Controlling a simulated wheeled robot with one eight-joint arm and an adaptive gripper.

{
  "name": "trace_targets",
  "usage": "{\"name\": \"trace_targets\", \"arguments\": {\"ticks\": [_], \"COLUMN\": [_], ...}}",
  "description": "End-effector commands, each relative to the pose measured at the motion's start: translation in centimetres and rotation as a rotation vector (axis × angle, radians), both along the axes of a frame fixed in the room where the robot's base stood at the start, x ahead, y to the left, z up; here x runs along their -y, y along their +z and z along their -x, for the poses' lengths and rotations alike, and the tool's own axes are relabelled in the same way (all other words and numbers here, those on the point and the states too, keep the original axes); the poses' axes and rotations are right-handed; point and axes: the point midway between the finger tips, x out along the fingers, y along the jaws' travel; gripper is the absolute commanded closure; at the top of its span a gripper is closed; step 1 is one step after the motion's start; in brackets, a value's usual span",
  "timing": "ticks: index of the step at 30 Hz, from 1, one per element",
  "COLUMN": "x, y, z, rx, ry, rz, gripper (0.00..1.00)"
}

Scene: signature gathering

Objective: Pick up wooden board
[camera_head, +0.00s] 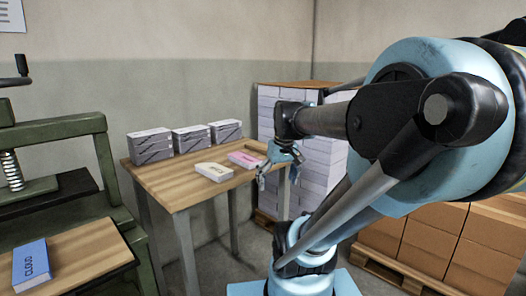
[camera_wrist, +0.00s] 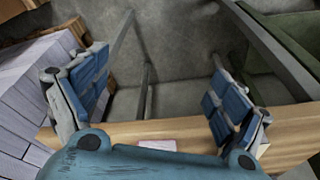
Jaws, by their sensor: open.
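My gripper (camera_head: 278,176) is open and empty at the right end of the wooden table (camera_head: 178,184). In the wrist view my gripper (camera_wrist: 158,62) has its two blue-padded fingers spread wide, with the table's wooden edge (camera_wrist: 185,130) crossing behind them. A board-like wooden surface (camera_head: 85,255) lies at the lower left under a blue book (camera_head: 32,264) marked CLOUD, far from my gripper. I cannot tell whether this is the wooden board. No other loose board is clear.
A cream book (camera_head: 213,172) and a pink book (camera_head: 245,159) lie on the table, with several grey book stacks (camera_head: 191,138) behind them. A green press (camera_head: 62,129) stands left. A pallet of white stacks (camera_head: 318,160) and brown boxes (camera_head: 431,240) stand right.

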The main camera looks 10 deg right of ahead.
Motion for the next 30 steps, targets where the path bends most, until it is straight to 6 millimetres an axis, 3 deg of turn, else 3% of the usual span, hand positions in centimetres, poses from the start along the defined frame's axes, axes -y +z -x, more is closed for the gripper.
{"name": "trace_targets", "arguments": {"ticks": [1, 6, 18, 24, 30], "x": [0.1, 0.5, 3.0, 4.3, 4.9], "y": [1.7, 6.4, 15.1, 17.4, 18.1], "z": [-1.8, -7.5, -21.5, -26.7, -28.9], "rx": [0.006, 0.031, 0.109, 0.143, 0.160], "ry": [0.021, 0.111, 0.315, 0.389, 0.422], "rz": [-0.005, -0.020, -0.041, -0.044, -0.045], "gripper": [0.10, 0.10, 0.10, 0.10, 0.10]}}
